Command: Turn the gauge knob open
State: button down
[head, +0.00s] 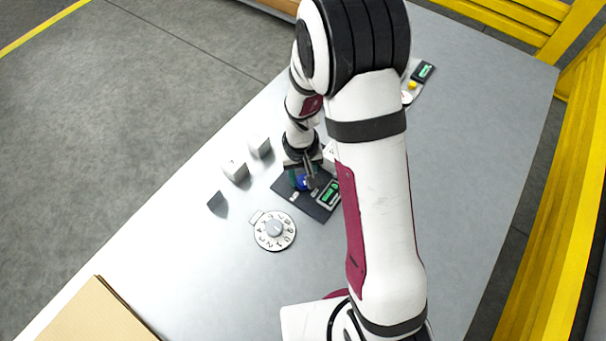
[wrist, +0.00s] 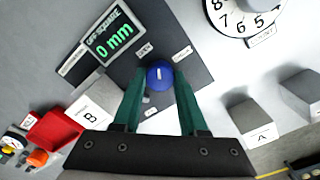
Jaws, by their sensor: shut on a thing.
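The gauge knob (wrist: 158,76) is round and blue with a short white mark on its face. It sits on a dark panel (wrist: 193,85) with two small white labels near it, too small to read surely. My gripper (wrist: 157,84) has its green fingers closed on the knob, one on each side. In the head view, the knob (head: 300,180) shows in part beneath my gripper (head: 303,181). The panel's display (wrist: 114,36) is headed "OFF-SQUARE" and reads "0 mm" in green.
A white numbered dial (head: 274,230) lies in front of the panel. Several pale blocks stand to the left, one a grey wedge (head: 217,204). A small panel with a yellow button (head: 412,85) lies farther back.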

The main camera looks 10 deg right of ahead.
aim_at(301, 180)
jog(key=n, duration=0.6)
jog(key=shift+n, duration=0.3)
dwell(0.4)
jog(key=shift+c, duration=2.2)
grip_release()
notch_tip(301, 180, up, 16)
jog(key=shift+s+a, duration=0.15)
jog(key=shift+a, duration=0.05)
